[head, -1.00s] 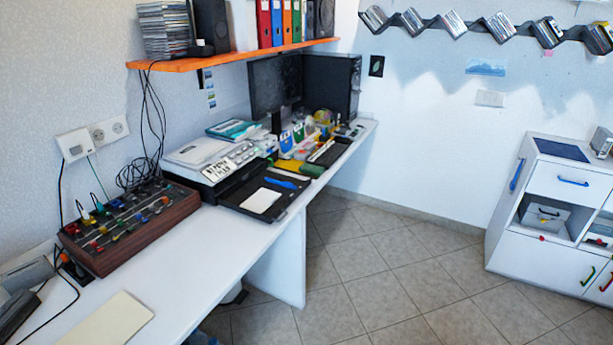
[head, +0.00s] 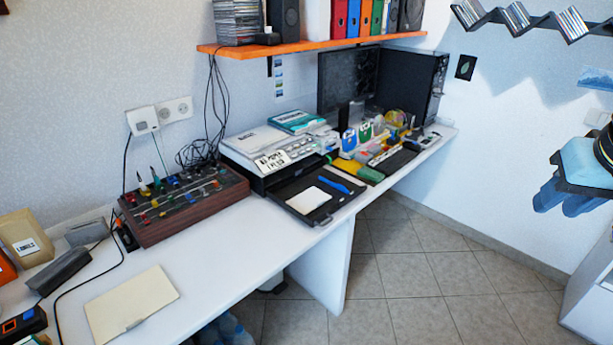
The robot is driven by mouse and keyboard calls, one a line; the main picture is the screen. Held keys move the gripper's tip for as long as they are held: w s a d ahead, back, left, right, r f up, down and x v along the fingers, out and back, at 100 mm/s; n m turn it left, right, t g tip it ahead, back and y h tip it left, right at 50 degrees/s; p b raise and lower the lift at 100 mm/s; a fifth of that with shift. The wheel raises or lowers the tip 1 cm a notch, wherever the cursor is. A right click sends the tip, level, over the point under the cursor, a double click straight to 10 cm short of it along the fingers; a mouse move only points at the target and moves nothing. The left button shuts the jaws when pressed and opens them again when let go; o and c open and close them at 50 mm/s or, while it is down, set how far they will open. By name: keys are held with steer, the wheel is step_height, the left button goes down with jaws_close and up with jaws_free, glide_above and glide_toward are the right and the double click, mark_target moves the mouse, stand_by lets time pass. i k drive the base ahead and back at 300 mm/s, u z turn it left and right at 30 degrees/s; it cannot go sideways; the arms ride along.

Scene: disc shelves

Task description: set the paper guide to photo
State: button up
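A printer (head: 250,150) with a white top and dark body stands on the desk against the wall. Its black tray (head: 290,186) extends toward the desk's front edge. A small white sheet (head: 308,200) lies in the tray, with a blue strip-like piece (head: 333,185), possibly the paper guide, just behind it. Guide markings are too small to read. My gripper (head: 562,203), with blue fingers, hangs in the air at the right edge, far from the printer. Its opening is unclear.
A brown box with coloured knobs (head: 184,205) stands left of the printer, and a cream folder (head: 130,302) lies nearer. Stationery crowds the desk to the right. An orange shelf (head: 300,47) overhangs the back. Tiled floor (head: 430,262) in front is clear.

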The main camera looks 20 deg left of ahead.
mark_target(343, 189)
steer(key=u, duration=0.5)
steer(key=i, duration=1.15)
steer(key=u, duration=0.35)
